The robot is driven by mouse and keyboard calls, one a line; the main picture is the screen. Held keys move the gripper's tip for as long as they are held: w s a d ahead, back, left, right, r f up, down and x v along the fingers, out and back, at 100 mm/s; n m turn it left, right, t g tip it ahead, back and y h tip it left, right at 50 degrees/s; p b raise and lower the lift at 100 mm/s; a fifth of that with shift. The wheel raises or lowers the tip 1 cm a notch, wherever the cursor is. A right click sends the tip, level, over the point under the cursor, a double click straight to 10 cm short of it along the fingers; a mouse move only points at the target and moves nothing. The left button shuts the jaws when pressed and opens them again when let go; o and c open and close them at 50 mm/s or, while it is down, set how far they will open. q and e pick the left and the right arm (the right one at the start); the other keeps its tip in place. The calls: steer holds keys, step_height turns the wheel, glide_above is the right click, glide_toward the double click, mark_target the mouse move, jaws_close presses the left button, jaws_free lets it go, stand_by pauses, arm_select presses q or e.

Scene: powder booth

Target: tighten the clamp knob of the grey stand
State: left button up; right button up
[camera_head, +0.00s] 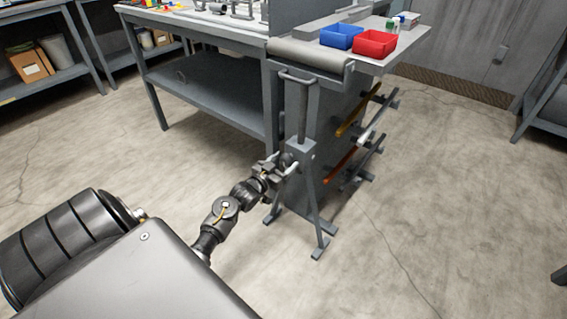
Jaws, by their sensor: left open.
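The grey stand (303,150) stands upright on splayed legs at the end of the workbench, with a U-shaped top above its post. The clamp knob (287,159) is a small dark round shape on the left side of the stand's collar. My left gripper (284,167) is at the knob, its open fingers reaching around or beside it; I cannot tell whether they touch it. The gripper partly hides the knob. My right gripper is not in view.
A workbench (205,83) with a lower shelf stands behind. A blue bin (341,37) and a red bin (375,44) sit on the side top. A rack with coloured bars (345,160) is right of the stand. Floor (440,190) is clear at right.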

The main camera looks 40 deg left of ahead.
arm_select(q)
steer(key=shift+w, duration=0.35)
steer(key=shift+c, duration=0.4)
